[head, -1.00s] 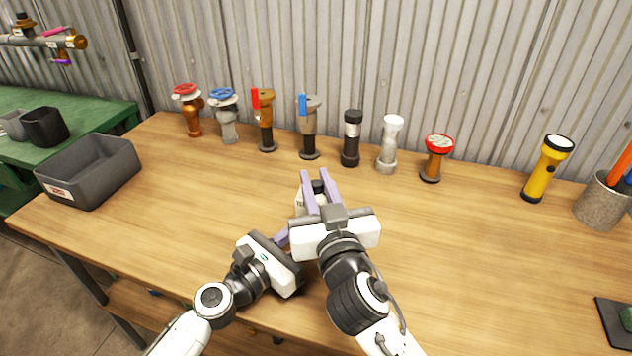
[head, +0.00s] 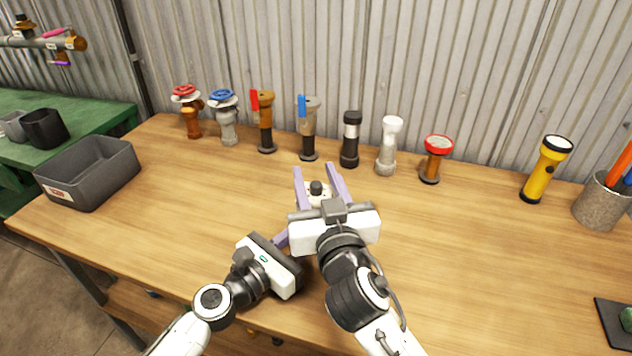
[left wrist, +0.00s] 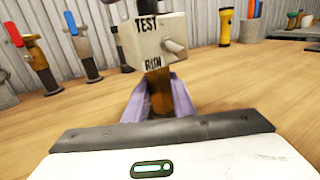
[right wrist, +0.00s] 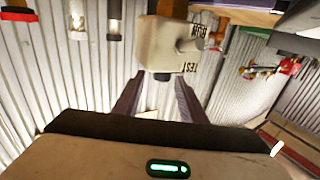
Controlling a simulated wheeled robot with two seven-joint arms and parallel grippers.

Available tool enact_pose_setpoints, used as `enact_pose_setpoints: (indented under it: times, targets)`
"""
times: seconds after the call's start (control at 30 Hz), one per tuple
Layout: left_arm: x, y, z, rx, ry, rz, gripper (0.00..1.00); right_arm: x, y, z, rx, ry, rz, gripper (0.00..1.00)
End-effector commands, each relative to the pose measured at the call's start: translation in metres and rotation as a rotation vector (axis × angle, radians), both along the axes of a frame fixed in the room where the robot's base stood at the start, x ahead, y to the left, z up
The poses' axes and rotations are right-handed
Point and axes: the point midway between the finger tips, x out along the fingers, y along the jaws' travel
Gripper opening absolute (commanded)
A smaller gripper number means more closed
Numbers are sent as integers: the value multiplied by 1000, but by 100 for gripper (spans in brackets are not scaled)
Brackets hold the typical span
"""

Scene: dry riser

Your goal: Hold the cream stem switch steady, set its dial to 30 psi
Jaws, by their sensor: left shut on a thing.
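The cream stem switch (left wrist: 160,42) is a box lettered TEST and RUN, with a small lever on its side and a brass stem (left wrist: 160,90) below. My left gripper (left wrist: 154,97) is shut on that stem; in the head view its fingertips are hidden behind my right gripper. The switch stands upright, with a black knob (head: 316,187) on top; the knob also shows in the right wrist view (right wrist: 162,77). My right gripper (head: 316,169) is open, its lilac fingers on either side of the knob and apart from it. No dial reading is legible.
A row of valves and lamps, including a red-rimmed one (head: 437,160), stands along the back of the wooden table (head: 480,250). A grey bin (head: 90,172) is at the left, and a yellow torch (head: 547,168) and a metal pot (head: 603,205) at the right. The table's middle right is clear.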

Motion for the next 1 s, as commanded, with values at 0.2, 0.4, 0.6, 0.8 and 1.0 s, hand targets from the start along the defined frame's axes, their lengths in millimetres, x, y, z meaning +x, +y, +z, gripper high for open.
enact_pose_setpoints:
  times: [0.2, 0.4, 0.6, 0.8, 1.0]
  targets:
    - [1, 1, -1, 1, 2, 3, 0, 0, 1, 46, 5, -7, 2, 38]
    - [1, 1, -1, 1, 1, 4, 0, 0, 0, 78, 4, -6, 1, 38]
    - [1, 2, -1, 1, 1, 4, 0, 0, 0, 89, 1, -4, 2, 38]
    - [1, 2, -1, 1, 1, 5, 0, 0, 0, 89, 1, -3, 1, 38]
    - [1, 2, -1, 1, 1, 5, 0, 3, 5, 94, -5, -36, 17, 38]
